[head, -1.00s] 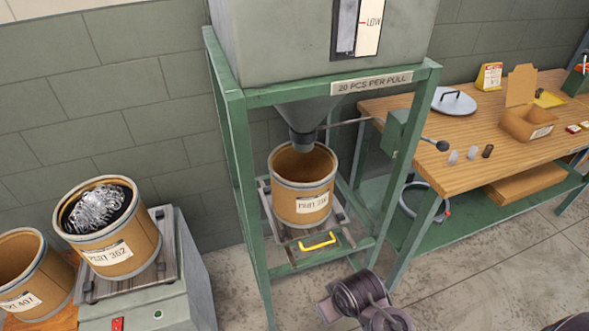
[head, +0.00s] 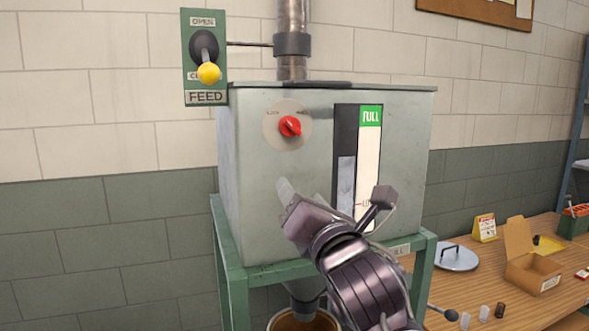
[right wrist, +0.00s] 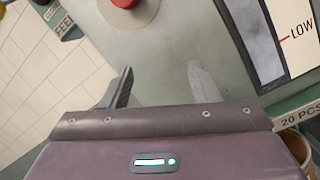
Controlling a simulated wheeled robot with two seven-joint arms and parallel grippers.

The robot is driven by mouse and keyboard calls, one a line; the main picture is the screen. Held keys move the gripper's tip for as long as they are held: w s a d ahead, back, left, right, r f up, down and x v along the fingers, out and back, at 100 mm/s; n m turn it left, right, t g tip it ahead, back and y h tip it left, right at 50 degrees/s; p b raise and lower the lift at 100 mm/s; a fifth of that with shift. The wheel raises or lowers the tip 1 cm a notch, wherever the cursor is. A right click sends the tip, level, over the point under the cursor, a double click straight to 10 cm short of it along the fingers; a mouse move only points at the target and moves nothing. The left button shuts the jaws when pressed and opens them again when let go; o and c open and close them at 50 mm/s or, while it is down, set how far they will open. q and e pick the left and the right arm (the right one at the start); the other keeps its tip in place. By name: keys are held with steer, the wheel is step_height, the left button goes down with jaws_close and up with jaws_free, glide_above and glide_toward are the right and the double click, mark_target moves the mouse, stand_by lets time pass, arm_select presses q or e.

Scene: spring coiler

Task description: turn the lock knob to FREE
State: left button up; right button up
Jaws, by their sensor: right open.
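The red lock knob (head: 290,126) sits on a round pale plate (head: 272,132) on the front of the grey hopper box. The plate's small lettering is too small to read, and I cannot tell which mark the knob points at. My right gripper (head: 302,194) is open and empty in front of the box, below the knob and apart from it. In the right wrist view the knob (right wrist: 124,3) is cut off by the top edge, ahead of the open fingers (right wrist: 160,78). My left gripper is not in view.
A FEED lever with a yellow ball (head: 209,73) is at the upper left. A level gauge (head: 368,150) marked FULL is right of the knob, partly behind my right arm. A green frame (head: 232,285) carries the box. A wooden bench (head: 450,290) stands at the right.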

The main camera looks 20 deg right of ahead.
mark_target(293, 131)
step_height(293, 131, up, 7)
steer(key=s+n+t, duration=0.1)
steer(key=n+t, duration=0.1)
steer(key=n, duration=0.2)
steer(key=p+x, duration=0.2)
steer(key=x, duration=0.1)
steer(key=p+x, duration=0.3)
steer(key=shift+w+d+r, duration=0.2)
steer(key=shift+w, duration=0.35)
steer(key=shift+c, duration=0.4)
